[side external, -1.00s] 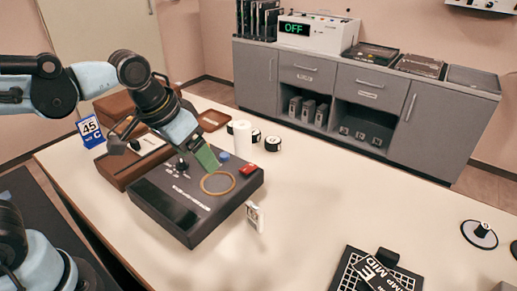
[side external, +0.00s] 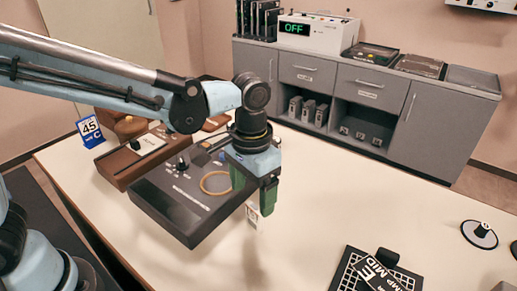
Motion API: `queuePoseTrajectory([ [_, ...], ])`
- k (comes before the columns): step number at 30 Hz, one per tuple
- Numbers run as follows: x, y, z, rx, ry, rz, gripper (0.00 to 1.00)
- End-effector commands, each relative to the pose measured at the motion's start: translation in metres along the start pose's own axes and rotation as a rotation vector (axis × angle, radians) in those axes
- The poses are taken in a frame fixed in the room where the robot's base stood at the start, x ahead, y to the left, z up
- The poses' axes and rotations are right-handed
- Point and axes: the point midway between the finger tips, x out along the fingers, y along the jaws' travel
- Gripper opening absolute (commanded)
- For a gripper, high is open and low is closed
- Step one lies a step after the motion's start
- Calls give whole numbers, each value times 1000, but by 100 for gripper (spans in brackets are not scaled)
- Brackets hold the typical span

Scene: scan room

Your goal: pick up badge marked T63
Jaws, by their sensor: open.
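A small pale upright badge (side external: 252,215) stands on the table at the front right corner of the dark box. Its marking is too small to read, so I cannot tell if it says T63. My gripper (side external: 254,197) is open, with its green fingers pointing down. In the picture it sits just above the badge, one finger to each side, and hides the badge's top. I cannot tell the height gap or whether they touch.
The dark control box (side external: 185,215) with a tan ring (side external: 216,193) lies just left of the badge. A black grid tray (side external: 345,268) with labelled cards sits at the front right. The table (side external: 330,190) between is clear.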

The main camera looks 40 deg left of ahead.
Motion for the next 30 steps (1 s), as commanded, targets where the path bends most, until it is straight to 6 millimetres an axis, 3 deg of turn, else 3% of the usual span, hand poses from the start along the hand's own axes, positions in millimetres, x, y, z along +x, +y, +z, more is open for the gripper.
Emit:
queuePoseTrajectory([
  [3, 15, 0, 0, 0, 1, 0, 79],
  [11, 29, 0, -1, 0, 1, 0, 79],
  [21, 70, 0, -5, 0, 2, 1, 79],
  [30, 77, 0, -5, 0, 2, 1, 79],
])
